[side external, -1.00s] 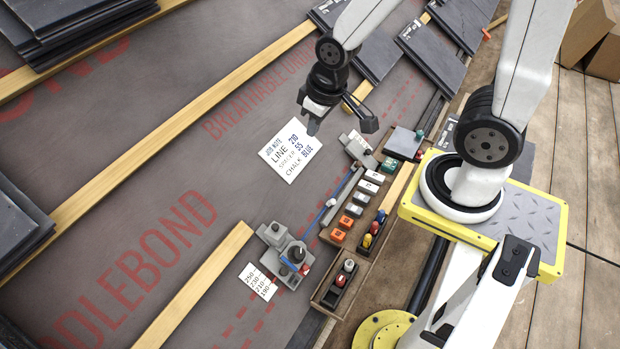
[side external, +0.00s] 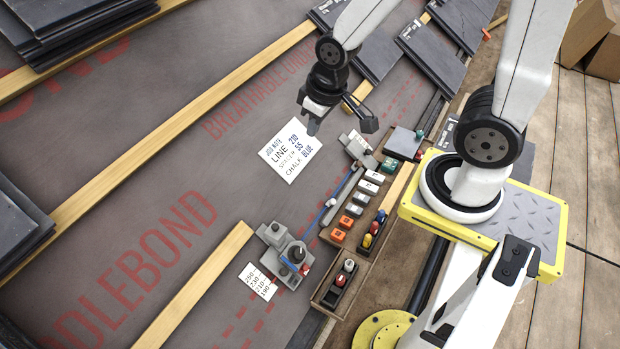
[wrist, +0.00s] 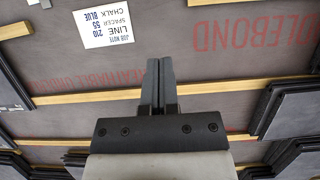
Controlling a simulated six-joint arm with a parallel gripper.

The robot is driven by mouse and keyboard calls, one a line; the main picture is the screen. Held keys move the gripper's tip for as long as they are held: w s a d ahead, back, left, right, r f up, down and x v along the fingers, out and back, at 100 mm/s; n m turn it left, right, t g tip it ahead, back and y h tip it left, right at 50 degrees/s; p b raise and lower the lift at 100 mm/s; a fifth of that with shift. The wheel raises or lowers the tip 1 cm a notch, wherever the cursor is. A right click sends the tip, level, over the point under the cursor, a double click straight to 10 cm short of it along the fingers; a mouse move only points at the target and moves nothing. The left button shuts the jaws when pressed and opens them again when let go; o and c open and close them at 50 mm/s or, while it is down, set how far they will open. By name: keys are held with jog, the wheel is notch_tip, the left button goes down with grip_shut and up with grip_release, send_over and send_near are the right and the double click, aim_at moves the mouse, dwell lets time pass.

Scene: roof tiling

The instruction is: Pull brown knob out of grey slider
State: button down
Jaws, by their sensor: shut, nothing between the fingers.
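My gripper (side external: 313,127) hangs above the dark roof membrane, beside the white note card, with its fingers together and empty. The wrist view shows the closed fingers (wrist: 158,88) over bare membrane and batten. A grey device (side external: 272,237) sits on the membrane at lower centre in the side view, well away from my gripper. It carries a dark round knob (side external: 297,254) and a small red part. I cannot tell at this size whether the dark knob is the brown one, or which part is the grey slider. Neither can be made out in the wrist view.
The note card (side external: 290,150) reads LINE 210, SPACER 55, CHALK BLUE. A number card (side external: 257,282) lies by the grey device. Trays with coloured blocks and bottles (side external: 372,233) stand to its right. Slate stacks (side external: 375,57) and wooden battens (side external: 190,118) surround open membrane.

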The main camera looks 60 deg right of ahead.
jog(key=c, duration=0.5)
grip_release()
jog(key=shift+w+d, duration=0.15)
jog(key=shift+c, duration=0.2)
jog(key=shift+o, duration=0.8)
jog(key=shift+w+d+f, duration=0.15)
jog(key=shift+w+d, duration=0.05)
jog(key=w+d+f+m+h, duration=0.1)
jog(key=w+d+f, duration=0.55)
jog(key=d, duration=0.45)
jog(key=m+t, duration=0.2)
send_near(360, 164)
jog(key=shift+w+a+f+h, duration=0.15)
jog(key=shift+w+f+h, duration=0.15)
jog(key=shift+f+h, duration=0.1)
jog(key=shift+f, duration=0.1)
jog(key=shift+x, duration=3.75)
